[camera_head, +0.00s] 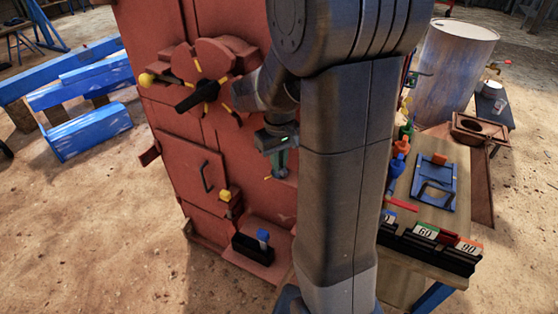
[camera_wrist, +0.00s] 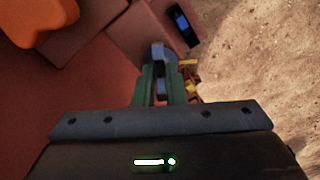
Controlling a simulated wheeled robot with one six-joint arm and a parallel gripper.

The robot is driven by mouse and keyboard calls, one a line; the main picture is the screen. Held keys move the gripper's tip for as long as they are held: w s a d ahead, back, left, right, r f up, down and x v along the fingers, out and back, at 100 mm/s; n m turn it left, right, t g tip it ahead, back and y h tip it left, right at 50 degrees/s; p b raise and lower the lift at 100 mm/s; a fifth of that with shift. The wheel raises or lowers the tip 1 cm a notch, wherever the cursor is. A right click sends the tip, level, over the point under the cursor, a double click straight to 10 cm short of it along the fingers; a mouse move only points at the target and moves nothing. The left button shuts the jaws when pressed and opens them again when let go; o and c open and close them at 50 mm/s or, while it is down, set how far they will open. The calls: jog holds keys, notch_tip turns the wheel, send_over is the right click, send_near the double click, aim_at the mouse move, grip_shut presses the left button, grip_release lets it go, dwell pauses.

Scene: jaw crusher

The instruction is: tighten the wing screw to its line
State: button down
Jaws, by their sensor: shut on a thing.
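My gripper (camera_head: 279,166) is at the front of the red crusher (camera_head: 190,120), right of its round hub and black handle, partly behind my arm. In the wrist view its green fingers (camera_wrist: 160,88) are shut on a small grey-blue piece, which looks like the wing screw (camera_wrist: 158,54). Most of the screw is hidden between the fingers. A small yellow mark (camera_wrist: 187,62) shows just right of the fingertips. I cannot tell whether it is the line, or how the screw stands against it.
A black bin with a blue-topped piece (camera_head: 262,236) sits low on the crusher. A yellow knob (camera_head: 224,196) sticks out near the door handle. At right, a workbench (camera_head: 405,275) holds a blue frame (camera_head: 434,184) and numbered slots. Sandy floor at left is free near the blue beams (camera_head: 95,131).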

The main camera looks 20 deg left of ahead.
jog(key=c, duration=1.5)
grip_release()
jog(key=shift+r, duration=0.1)
notch_tip(320, 180, up, 14)
jog(key=shift+f+b, duration=0.15)
jog(key=shift+b, duration=0.2)
notch_tip(320, 180, down, 14)
jog(key=shift+r+p, duration=0.1)
jog(key=shift+p, duration=0.25)
